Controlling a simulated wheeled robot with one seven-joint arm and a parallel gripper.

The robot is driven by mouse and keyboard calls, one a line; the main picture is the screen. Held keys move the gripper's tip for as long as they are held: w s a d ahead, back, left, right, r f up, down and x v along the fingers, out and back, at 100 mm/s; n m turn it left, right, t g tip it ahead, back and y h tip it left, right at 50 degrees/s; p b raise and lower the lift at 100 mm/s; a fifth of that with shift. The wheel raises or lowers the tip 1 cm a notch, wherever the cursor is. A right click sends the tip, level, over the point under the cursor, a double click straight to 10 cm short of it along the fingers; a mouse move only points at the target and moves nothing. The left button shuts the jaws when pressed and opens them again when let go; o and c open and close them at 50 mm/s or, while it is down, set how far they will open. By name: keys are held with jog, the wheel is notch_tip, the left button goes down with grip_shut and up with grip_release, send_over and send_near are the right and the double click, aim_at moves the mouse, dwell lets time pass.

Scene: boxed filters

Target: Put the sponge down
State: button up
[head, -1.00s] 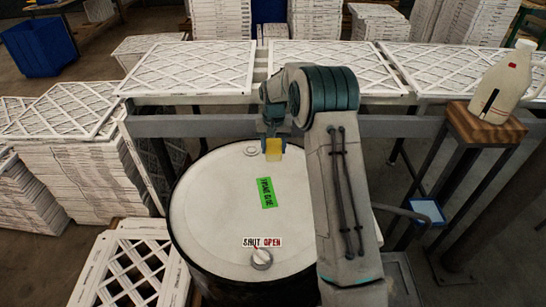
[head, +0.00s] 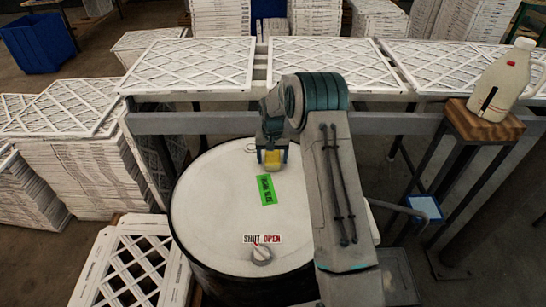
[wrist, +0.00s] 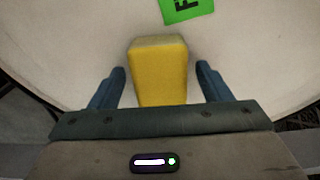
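The yellow sponge (head: 272,159) is at the far part of the white drum lid (head: 215,205), just beyond a green label (head: 266,189). It appears to rest on the lid, though its underside is hidden. My gripper (head: 271,162) is low over the lid with its fingers spread on either side of the sponge. In the wrist view the sponge (wrist: 160,70) stands between the two blue fingers, with a gap on each side, so my gripper (wrist: 160,72) is open around it and not clamping it.
A knob (head: 262,256) with a SHUT/OPEN sign is at the lid's near edge. A metal rail (head: 200,124) and framed filters (head: 190,65) lie behind the drum. A white jug (head: 503,80) stands on a wooden stand (head: 483,124) at right. The lid's left side is clear.

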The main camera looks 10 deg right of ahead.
aim_at(273, 157)
jog(key=shift+r, duration=0.1)
notch_tip(273, 157, up, 12)
jog(key=r+b, duration=0.1)
jog(key=b, duration=0.1)
jog(key=s+r+t, duration=0.1)
jog(key=s+r, duration=0.7)
jog(key=s+r+n+t, duration=0.2)
jog(key=s, duration=2.7)
jog(key=shift+s+d+r+t, duration=0.15)
jog(key=shift+s+r+t, duration=0.1)
jog(key=shift+s+t, duration=0.15)
jog(key=shift+o, duration=0.4)
